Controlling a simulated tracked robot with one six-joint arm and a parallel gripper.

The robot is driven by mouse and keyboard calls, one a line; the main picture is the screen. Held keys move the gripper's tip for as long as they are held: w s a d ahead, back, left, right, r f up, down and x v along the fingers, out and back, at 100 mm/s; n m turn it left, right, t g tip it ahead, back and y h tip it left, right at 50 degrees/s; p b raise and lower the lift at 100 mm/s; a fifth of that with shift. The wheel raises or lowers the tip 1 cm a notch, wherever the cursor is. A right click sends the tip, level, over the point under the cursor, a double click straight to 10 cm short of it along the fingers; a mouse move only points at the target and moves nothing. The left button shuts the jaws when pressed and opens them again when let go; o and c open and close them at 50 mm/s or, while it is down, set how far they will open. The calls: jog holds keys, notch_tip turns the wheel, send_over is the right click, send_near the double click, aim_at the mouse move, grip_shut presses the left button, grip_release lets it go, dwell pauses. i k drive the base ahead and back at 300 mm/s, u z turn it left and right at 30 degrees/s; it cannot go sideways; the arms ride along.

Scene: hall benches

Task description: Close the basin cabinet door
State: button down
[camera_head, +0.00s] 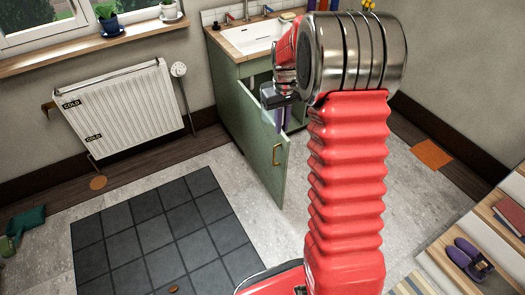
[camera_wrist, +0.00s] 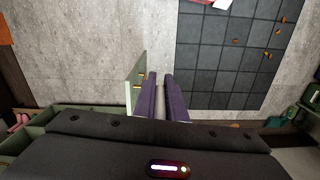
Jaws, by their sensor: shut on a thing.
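The green basin cabinet door (camera_head: 262,150) stands open, swung well out from the green cabinet (camera_head: 228,95) under the white sink. Its brass handle (camera_head: 278,154) is on the face towards the dark mat. My gripper (camera_head: 282,118) is at the upper part of the door, with dark purple fingers, partly hidden by the door and my arm. In the wrist view the door (camera_wrist: 134,75) appears nearly edge-on, just left of and overlapping my gripper's fingers (camera_wrist: 162,95).
A white radiator (camera_head: 118,108) is on the wall left of the cabinet. A dark tiled mat (camera_head: 160,240) lies on the floor in front. A shelf with purple shoes (camera_head: 473,258) stands at lower right. An orange sheet (camera_head: 431,154) lies on the floor right of my arm.

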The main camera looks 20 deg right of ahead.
aim_at(267, 152)
jog(key=z, duration=0.25)
jog(key=k, duration=0.6)
jog(key=i, duration=0.35)
jog(key=z, duration=0.55)
jog(key=i, duration=1.4)
jog(key=u, duration=0.6)
